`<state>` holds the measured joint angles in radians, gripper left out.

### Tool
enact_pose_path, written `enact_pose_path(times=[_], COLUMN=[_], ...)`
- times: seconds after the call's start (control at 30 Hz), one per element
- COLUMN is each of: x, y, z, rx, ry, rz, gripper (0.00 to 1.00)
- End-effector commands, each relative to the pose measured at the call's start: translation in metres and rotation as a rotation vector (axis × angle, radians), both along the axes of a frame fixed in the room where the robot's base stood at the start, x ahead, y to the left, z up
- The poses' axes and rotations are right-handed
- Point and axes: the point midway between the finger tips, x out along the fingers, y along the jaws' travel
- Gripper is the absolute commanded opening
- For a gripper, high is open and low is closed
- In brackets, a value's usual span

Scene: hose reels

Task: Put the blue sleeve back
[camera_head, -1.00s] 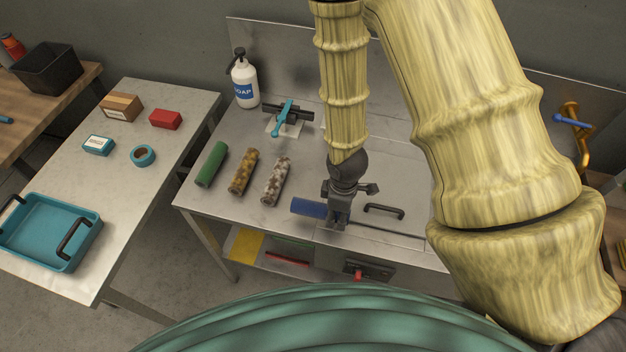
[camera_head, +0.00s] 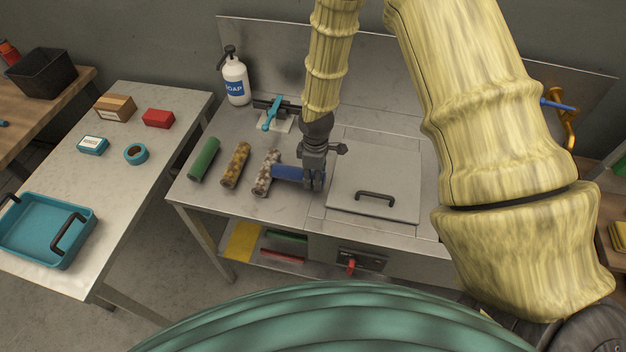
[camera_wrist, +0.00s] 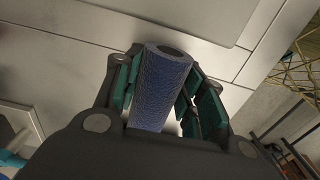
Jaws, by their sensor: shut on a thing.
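The blue sleeve (camera_head: 288,173) is a short hollow tube with a textured surface. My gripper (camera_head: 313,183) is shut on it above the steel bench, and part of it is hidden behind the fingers. In the wrist view the sleeve (camera_wrist: 164,88) lies between the two green-padded fingers, its open end showing. In the head view its free end points left and overlaps the speckled brown-and-white sleeve (camera_head: 266,173); I cannot tell whether they touch. A mottled yellow-brown sleeve (camera_head: 236,165) and a green sleeve (camera_head: 204,160) lie further left, roughly side by side.
The steel bench (camera_head: 235,203) has a lid with a black handle (camera_head: 374,196) on the right. A soap bottle (camera_head: 235,80) and a small teal clamp-like fixture (camera_head: 272,113) stand at the back. A side table at left holds a teal tray (camera_head: 50,232) and small boxes.

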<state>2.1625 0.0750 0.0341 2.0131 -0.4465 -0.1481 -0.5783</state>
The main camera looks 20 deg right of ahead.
Motion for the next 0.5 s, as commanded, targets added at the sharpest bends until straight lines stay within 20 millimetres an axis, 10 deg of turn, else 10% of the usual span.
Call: enact_pose_path(times=[0.4, 0.43, 0.5], x=[0.011, 0.011, 0.011], y=[0.001, 0.001, 0.001], z=[-0.024, -0.025, -0.024], rx=[0.000, 0.000, 0.000], ry=[0.013, 0.014, 0.014], rz=[0.001, 0.002, 0.001], gripper=[0.16, 0.45, 0.58])
